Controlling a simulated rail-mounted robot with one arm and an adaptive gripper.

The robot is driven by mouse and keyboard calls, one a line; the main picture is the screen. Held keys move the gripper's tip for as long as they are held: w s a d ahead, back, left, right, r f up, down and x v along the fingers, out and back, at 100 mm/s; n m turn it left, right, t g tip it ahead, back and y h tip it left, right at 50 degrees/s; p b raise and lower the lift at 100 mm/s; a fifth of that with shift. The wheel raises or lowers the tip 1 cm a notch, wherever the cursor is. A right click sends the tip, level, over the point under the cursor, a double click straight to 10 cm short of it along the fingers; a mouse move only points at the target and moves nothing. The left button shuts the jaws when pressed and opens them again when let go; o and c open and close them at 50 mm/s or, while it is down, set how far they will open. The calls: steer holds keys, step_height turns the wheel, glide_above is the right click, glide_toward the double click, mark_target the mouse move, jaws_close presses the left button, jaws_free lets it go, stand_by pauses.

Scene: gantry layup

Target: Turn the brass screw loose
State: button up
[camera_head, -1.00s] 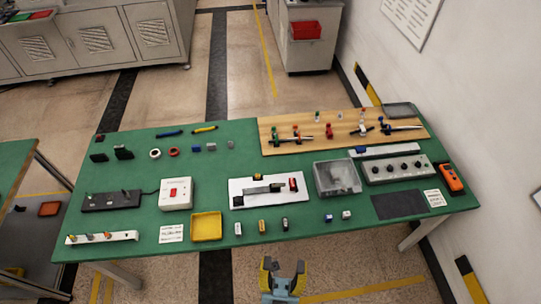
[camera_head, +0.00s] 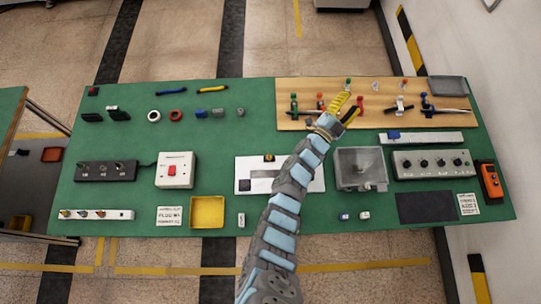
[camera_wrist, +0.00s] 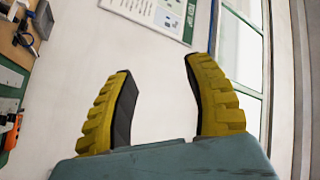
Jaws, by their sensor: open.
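My gripper (camera_head: 345,108) has yellow fingers. In the head view it appears over the front of the wooden board; its height above it is unclear. In the wrist view my gripper (camera_wrist: 160,90) is open and empty, facing the pale wall. A white strip (camera_head: 118,214) lies at the front left of the green table, far from my gripper. It carries several small metal fittings (camera_head: 82,213), some brass-coloured. They are too small to tell which is the brass screw. Nothing is between my fingers.
The wooden board (camera_head: 440,118) holds several clamps at the back right. A clear box (camera_head: 360,168), a grey knob panel (camera_head: 432,164) and an orange device (camera_head: 490,180) stand at the right. A yellow tray (camera_head: 207,212) and a red-button box (camera_head: 176,170) stand left of my arm. Green surface around (camera_head: 120,190) is clear.

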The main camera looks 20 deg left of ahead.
steer(key=w+a+f+g+y+b, duration=0.2)
steer(key=w+a+f+g+y, duration=0.2)
steer(key=w+a+f+y, duration=0.45)
steer(key=a+f+g+y+b, duration=0.15)
steer(key=a+g, duration=0.35)
steer(key=a, duration=0.6)
steer(key=s+a+f+g+y+b, duration=0.1)
steer(key=s+a+f+g+y, duration=0.15)
steer(key=s+g, duration=0.5)
steer(key=s+d+r+m+g+h+b, duration=0.15)
steer(key=s+d, duration=0.25)
steer(key=s, duration=0.4)
steer(key=s+d+g, duration=0.3)
steer(key=s+d, duration=0.1)
steer(key=s, duration=0.4)
steer(key=b, duration=0.2)
glide_toward(270, 157)
steer(key=x, duration=0.8)
steer(key=shift+s+a, duration=0.1)
steer(key=shift+a, duration=0.05)
steer(key=shift+a+f, duration=0.2)
steer(key=shift+f, duration=0.45)
